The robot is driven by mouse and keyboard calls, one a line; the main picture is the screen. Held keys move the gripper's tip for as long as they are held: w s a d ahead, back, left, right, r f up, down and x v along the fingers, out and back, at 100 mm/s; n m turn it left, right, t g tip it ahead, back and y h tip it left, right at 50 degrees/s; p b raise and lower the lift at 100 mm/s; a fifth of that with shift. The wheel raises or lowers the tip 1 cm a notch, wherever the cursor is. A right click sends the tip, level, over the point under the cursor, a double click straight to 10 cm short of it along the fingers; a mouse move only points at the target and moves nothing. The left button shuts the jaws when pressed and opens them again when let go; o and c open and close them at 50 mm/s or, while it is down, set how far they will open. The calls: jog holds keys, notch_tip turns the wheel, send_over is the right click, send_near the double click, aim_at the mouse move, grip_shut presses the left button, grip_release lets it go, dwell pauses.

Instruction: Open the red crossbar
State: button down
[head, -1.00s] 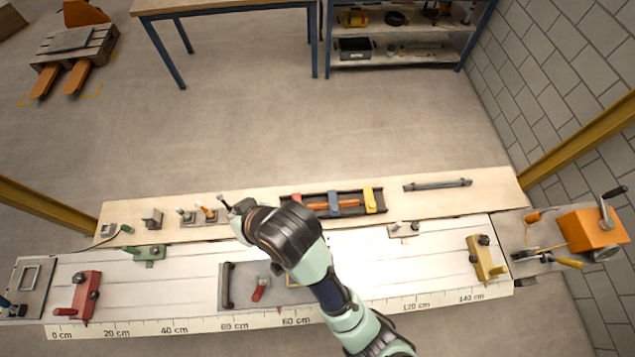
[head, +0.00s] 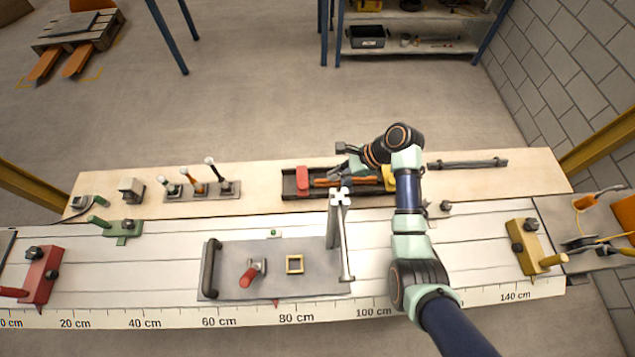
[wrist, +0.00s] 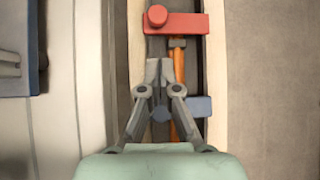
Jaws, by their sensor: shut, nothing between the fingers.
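The red crossbar (head: 303,179) lies across the left part of the dark tray (head: 287,190) on the back board. In the wrist view the red crossbar (wrist: 185,24) has a round red knob at its left end and lies over an orange-handled hammer (wrist: 179,64). My gripper (head: 334,174) is over the middle of the tray, right of the red crossbar. Its fingers (wrist: 160,65) are shut and empty, just short of the red crossbar in the wrist view. The blue crossbar (wrist: 200,107) is partly hidden by a finger. The yellow crossbar (head: 389,178) is at the tray's right end.
A grey plate (head: 285,285) with a red lever and a tall grey upright (head: 335,225) stands in front of the tray. Several small levers (head: 197,187) stand to the left. A grey bar (head: 467,164) lies to the right.

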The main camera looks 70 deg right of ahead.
aim_at(314, 185)
jog(key=b+x, duration=0.2)
jog(key=x, duration=0.7)
jog(key=shift+w+f, duration=0.15)
jog(key=shift+f, duration=0.05)
jog(key=shift+a, duration=0.1)
